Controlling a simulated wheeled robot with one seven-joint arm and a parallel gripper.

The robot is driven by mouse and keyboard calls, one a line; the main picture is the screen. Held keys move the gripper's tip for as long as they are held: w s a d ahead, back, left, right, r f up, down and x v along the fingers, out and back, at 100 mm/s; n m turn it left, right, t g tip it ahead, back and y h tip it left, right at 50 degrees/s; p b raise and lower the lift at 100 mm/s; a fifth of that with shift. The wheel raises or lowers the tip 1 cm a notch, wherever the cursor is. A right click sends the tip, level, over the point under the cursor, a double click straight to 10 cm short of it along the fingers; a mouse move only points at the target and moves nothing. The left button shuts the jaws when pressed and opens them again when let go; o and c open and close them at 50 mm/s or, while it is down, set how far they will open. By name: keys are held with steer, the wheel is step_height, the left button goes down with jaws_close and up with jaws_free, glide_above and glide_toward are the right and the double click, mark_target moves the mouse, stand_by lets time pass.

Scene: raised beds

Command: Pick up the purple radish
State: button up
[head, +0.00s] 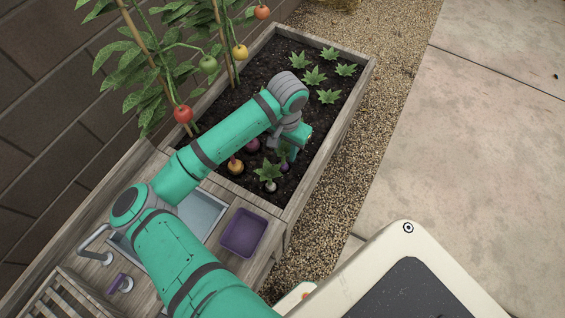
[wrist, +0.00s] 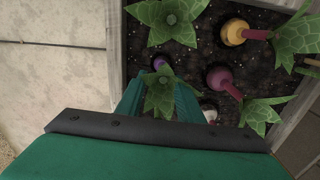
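The purple radish (wrist: 158,62) shows as a small purple top in the dark soil in the wrist view, partly under its green leaves (wrist: 160,92). In the head view its purple side (head: 284,166) shows just below my gripper (head: 298,146). My gripper (wrist: 160,95) is open and points down over the radish, with one teal finger on each side of the leaves. The leaves hide part of the radish and of the fingers. I cannot tell whether the fingers touch the leaves.
Close by in the raised bed (head: 337,125) are a white radish (head: 271,186), a yellow one (head: 235,167) and a dark red one (wrist: 220,78). Leafy plants (head: 313,76) grow at the far end, tomato plants (head: 150,75) at left. A purple tray (head: 243,240) stands by a sink (head: 205,213).

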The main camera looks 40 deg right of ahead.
mark_target(283, 159)
steer(key=shift+s+f, duration=0.1)
steer(key=shift+f, duration=0.1)
steer(key=shift+w+a+f, duration=0.15)
steer(key=shift+f, duration=1.15)
steer(key=shift+w+a+f, duration=0.1)
steer(key=shift+f, duration=1.2)
jaws_close()
